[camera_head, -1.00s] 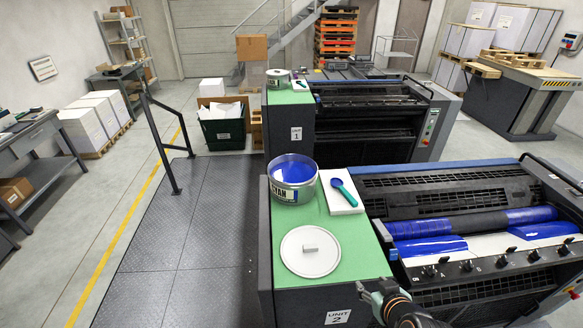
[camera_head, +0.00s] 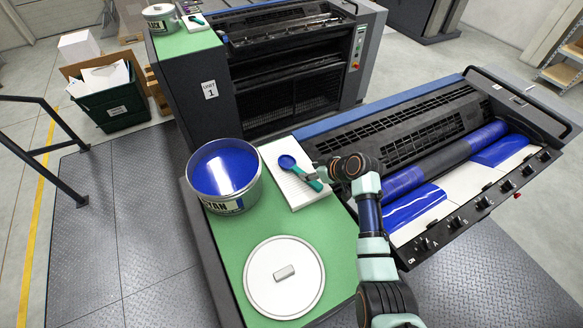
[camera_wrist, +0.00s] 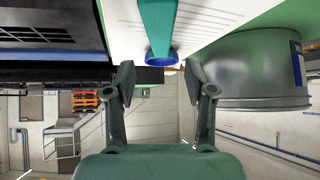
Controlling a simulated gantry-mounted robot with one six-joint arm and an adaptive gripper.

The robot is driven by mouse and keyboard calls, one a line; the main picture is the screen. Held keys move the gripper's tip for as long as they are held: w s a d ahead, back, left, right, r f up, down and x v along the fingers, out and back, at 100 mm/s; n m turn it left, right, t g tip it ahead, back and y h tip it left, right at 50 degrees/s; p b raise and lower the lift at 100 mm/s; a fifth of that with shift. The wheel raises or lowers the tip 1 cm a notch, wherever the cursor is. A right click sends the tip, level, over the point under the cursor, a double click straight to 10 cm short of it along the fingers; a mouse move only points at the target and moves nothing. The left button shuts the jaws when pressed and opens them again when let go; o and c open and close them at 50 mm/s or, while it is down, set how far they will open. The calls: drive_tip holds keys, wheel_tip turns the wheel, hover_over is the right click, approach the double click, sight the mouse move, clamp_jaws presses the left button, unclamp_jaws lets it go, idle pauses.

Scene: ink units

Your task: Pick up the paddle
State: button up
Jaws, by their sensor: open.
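The paddle, with a blue round bowl (camera_head: 287,162) and a teal handle (camera_head: 314,183), lies on a white ribbed pad (camera_head: 285,187) on the green top of unit 2. My gripper (camera_head: 318,172) is at the handle end of the paddle, close to the pad. In the wrist view, my gripper's two fingers (camera_wrist: 161,78) are spread apart with nothing between them. The paddle's teal handle (camera_wrist: 157,25) runs in from the top edge, lined up with the gap between the fingers.
An open can of blue ink (camera_head: 225,178) stands left of the pad. A white round lid (camera_head: 284,277) lies on the green top (camera_head: 232,243) in front. The press rollers (camera_head: 450,158) are to the right. Unit 1 (camera_head: 208,90) stands behind.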

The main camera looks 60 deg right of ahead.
sight(300, 171)
drive_tip(key=shift+x, duration=2.9)
drive_tip(key=shift+w+a, duration=0.1)
clamp_jaws()
